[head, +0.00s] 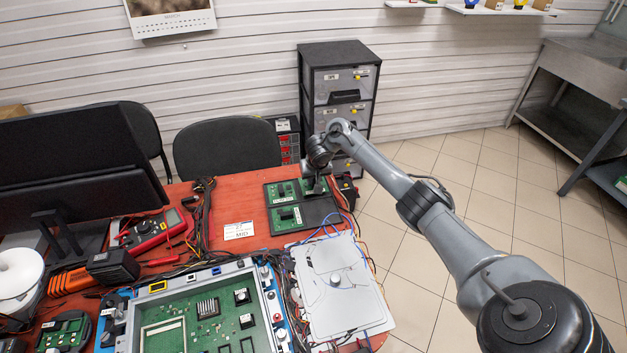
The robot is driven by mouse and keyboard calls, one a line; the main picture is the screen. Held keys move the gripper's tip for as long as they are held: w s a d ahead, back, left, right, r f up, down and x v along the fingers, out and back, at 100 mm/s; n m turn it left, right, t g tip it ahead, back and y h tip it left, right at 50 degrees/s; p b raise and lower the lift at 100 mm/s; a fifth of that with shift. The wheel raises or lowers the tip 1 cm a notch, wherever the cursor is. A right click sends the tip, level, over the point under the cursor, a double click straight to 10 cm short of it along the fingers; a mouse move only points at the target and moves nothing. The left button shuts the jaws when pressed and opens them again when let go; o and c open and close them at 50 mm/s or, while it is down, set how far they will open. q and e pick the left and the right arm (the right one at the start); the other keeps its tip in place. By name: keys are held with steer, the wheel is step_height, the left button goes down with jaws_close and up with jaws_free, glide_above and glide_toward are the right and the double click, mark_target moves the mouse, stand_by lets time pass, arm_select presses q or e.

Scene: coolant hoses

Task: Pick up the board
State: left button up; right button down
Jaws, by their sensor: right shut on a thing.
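A dark tray (322,213) lies at the far right of the red table and bears several small green boards. One green board (281,193) is at its upper left and another board (286,218) at its lower left. My right gripper (315,190) points down over the tray's upper right part. It is shut on a green board (306,185) there, partly hidden by the gripper. I cannot tell whether that board is clear of the tray. The tray's lower right part is bare. My left gripper is out of view.
A large green circuit board in a grey housing (200,312) fills the table's front. Beside it lie a pale metal plate (340,283) and loose cables. A red multimeter (152,232), a monitor (75,165) and a white label card (239,231) are to the left.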

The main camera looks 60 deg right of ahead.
step_height(320, 180, up, 3)
steer(key=shift+r+p, duration=0.1)
steer(key=shift+p, duration=0.6)
steer(key=s+d+r+p, duration=0.3)
steer(key=s+r, duration=0.3)
steer(key=s, duration=0.5)
steer(key=shift+s+r+p, duration=0.15)
steer(key=shift+p, duration=0.3)
steer(key=shift+p, duration=0.75)
steer(key=shift+a, duration=0.1)
